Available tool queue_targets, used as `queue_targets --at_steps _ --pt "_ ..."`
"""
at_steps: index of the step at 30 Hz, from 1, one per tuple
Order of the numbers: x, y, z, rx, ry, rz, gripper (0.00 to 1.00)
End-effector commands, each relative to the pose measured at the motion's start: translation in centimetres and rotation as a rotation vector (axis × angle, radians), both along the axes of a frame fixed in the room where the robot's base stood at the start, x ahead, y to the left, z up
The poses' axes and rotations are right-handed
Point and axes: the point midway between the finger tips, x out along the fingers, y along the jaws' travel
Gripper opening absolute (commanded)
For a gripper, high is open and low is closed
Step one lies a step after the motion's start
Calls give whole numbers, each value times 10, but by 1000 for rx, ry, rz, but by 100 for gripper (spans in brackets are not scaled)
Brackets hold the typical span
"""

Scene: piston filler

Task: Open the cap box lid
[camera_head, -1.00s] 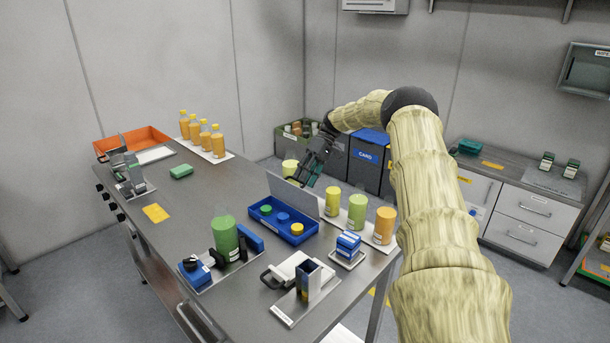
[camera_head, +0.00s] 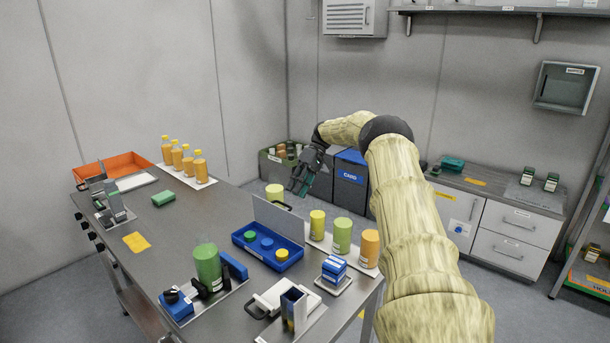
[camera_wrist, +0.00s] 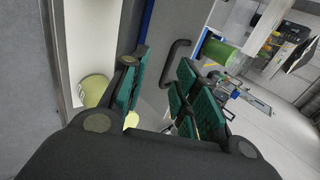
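The cap box (camera_head: 270,259) is a blue tray on the steel table with green, blue and yellow caps inside. Its grey lid (camera_head: 279,226) stands up steeply at the back edge, leaving the box open. A black handle (camera_head: 283,206) is on the lid's far side near the top; the wrist view shows it too (camera_wrist: 174,62). My gripper (camera_head: 300,188) is above and behind the lid, just right of the handle. In the wrist view its green-padded fingers (camera_wrist: 157,92) are apart, with nothing held between them. The handle lies beyond the fingertips, apparently not touched.
Yellow, green and orange cylinders (camera_head: 342,236) stand right of the box. A blue-and-white stack (camera_head: 334,269) and a clamp-like device (camera_head: 275,299) are in front. A green cylinder (camera_head: 207,266) stands front left. Bottles (camera_head: 187,163) stand at the back left.

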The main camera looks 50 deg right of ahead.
Motion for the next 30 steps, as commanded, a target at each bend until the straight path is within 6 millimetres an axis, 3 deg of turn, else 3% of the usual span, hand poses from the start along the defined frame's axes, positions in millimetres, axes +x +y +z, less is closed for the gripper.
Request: queue_targets --at_steps 13,30 --pt "2 -26 49 -13 -3 0 30" --pt "3 -26 69 -27 -9 1 30"
